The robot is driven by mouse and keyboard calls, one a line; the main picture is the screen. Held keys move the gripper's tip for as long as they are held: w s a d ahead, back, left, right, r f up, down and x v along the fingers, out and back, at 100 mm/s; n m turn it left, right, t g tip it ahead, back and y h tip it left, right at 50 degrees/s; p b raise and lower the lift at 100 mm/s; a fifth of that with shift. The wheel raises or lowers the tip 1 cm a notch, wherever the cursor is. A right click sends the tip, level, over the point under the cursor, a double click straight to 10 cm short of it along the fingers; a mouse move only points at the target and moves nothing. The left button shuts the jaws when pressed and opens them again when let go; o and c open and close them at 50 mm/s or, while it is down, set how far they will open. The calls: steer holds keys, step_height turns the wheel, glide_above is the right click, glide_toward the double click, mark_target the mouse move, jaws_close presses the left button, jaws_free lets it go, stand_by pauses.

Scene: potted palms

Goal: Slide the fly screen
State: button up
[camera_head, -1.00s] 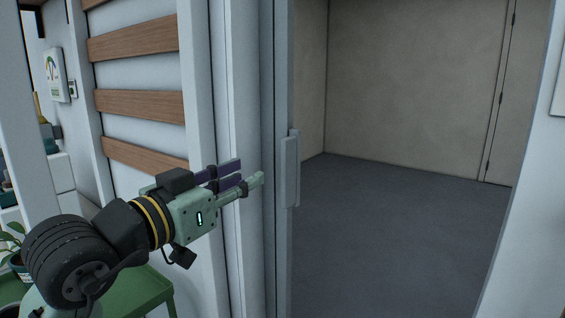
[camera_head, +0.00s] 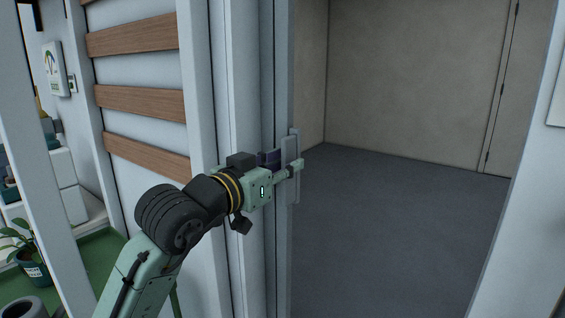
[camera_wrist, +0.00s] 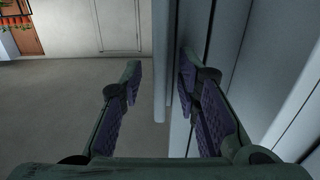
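The fly screen (camera_head: 284,70) shows as a narrow grey vertical frame edge at the left side of the doorway. Its pale upright handle (camera_head: 294,190) is on that edge. My gripper (camera_head: 288,164) is at the handle, partly covering it. In the wrist view the handle (camera_wrist: 160,60) hangs between the two spread fingers of my gripper (camera_wrist: 156,82). The right finger is close to the handle, and a clear gap separates the left finger from it. The gripper is open and not closed on the handle. Most of the screen's panel cannot be made out.
The doorway is open, with a clear grey floor (camera_head: 400,230) beyond it. A white wall with wooden slats (camera_head: 140,104) stands to the left. A potted plant (camera_head: 33,270) is at the lower left. A white door jamb (camera_head: 525,220) bounds the right side.

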steer(key=shift+c, duration=0.2)
jaws_close()
stand_by(0.6)
